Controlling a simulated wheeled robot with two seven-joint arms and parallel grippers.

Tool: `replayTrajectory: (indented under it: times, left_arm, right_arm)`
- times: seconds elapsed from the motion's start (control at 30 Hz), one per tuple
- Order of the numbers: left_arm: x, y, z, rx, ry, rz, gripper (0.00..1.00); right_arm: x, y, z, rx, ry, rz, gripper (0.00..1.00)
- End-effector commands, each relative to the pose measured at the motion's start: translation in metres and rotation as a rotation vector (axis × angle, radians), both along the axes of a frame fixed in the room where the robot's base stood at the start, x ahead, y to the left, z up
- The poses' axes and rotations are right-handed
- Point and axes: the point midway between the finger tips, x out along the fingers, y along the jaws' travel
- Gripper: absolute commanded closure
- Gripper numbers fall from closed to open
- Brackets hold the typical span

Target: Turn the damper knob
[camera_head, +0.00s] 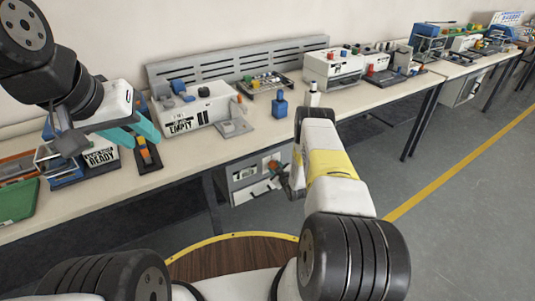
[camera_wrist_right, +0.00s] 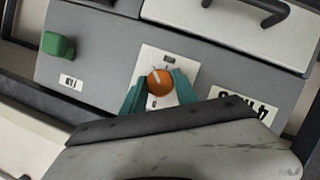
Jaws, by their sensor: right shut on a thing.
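The orange round damper knob (camera_wrist_right: 159,82) sits on a white plate on the front of a grey unit, with a pale pointer line on its face. My right gripper (camera_wrist_right: 158,88) has its teal fingers on both sides of the knob and is shut on it. In the head view the right gripper (camera_head: 283,172) reaches the grey cabinet (camera_head: 250,186) under the bench, and the knob is small there. My left gripper (camera_head: 135,133) hangs over the left part of the bench, its teal fingers apart and empty.
In the right wrist view, a green knob (camera_wrist_right: 58,45) is at the left and a black handle (camera_wrist_right: 253,12) is above. The bench (camera_head: 245,147) carries a machine marked EMPTY (camera_head: 193,110), a blue bottle (camera_head: 280,106) and a green tray (camera_head: 18,202). Open floor lies to the right.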

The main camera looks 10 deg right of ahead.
Motion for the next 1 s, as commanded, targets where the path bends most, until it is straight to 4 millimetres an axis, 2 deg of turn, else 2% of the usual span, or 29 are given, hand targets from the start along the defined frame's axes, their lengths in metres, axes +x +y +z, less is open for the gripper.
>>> replayTrajectory:
  times: [0.2,0.5,1.0]
  left_arm:
    - [0.0000,0.0000,0.0000,0.000,0.000,0.000,0.64]
    - [0.0000,0.0000,0.0000,0.000,0.000,0.000,0.64]
    - [0.0000,0.0000,0.0000,0.000,0.000,0.000,0.64]
  right_arm:
    - [-0.0006,0.0019,-0.0010,-0.160,-0.058,0.003,1.00]
    - [-0.0009,0.0016,-0.0012,-0.300,-0.109,0.002,1.00]
    - [-0.0011,0.0014,-0.0016,-0.347,-0.126,0.002,1.00]
